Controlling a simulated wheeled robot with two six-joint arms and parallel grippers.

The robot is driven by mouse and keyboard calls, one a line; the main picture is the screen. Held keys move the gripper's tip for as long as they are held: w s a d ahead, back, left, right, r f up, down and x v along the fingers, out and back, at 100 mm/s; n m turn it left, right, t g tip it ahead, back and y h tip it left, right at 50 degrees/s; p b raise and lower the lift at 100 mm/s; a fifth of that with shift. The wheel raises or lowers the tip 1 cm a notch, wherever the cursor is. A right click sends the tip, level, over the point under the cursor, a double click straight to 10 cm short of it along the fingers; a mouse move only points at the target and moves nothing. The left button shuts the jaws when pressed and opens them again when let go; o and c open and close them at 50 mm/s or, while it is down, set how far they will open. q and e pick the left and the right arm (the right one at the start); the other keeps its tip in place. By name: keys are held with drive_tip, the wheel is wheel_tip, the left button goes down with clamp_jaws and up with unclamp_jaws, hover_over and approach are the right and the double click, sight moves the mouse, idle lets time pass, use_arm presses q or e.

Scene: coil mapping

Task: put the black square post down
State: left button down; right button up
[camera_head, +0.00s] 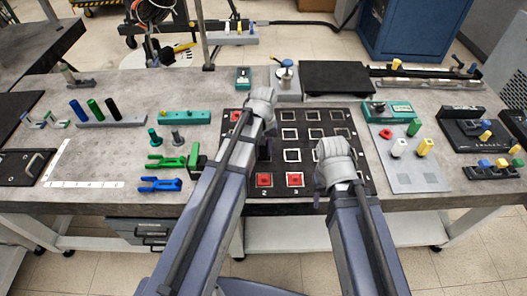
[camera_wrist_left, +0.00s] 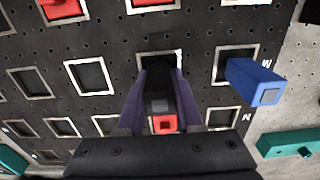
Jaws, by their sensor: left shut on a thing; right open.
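My left gripper (camera_head: 264,152) is above the black board (camera_head: 307,196) with rows of square frames. In the left wrist view its purple fingers (camera_wrist_left: 159,95) are shut on the black square post (camera_wrist_left: 160,104), seen nearly end-on. A framed square (camera_wrist_left: 158,54) lies just beyond the fingertips. I cannot tell whether the post touches the board. In the head view the post is mostly hidden by my left arm. My right gripper (camera_head: 317,198) is open near the board's front right, with nothing seen in it.
A blue post (camera_wrist_left: 255,82) stands on the board close to the left fingers. A red piece (camera_wrist_left: 164,124) is on the other side of the post. Red pieces (camera_head: 264,180) (camera_head: 295,180) sit in the front row. Several frames at the back right are empty. A grey plate (camera_head: 408,178) holds yellow and white posts.

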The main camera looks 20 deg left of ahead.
use_arm(q)
drive_tip(key=shift+f, duration=0.15)
drive_tip(key=c, duration=0.6)
unclamp_jaws()
drive_tip(key=shift+o, duration=0.2)
wheel_tip(320, 180, up, 12)
drive_tip(key=p, duration=1.2)
drive_tip(key=shift+r, duration=0.25)
drive_tip(key=s+d+m+y, duration=0.1)
drive_tip(key=s+d+m, duration=0.6)
drive_tip(key=s+d, duration=0.3)
drive_tip(key=s, duration=0.4)
drive_tip(key=shift+s+d, duration=0.15)
drive_tip(key=shift+d, duration=0.1)
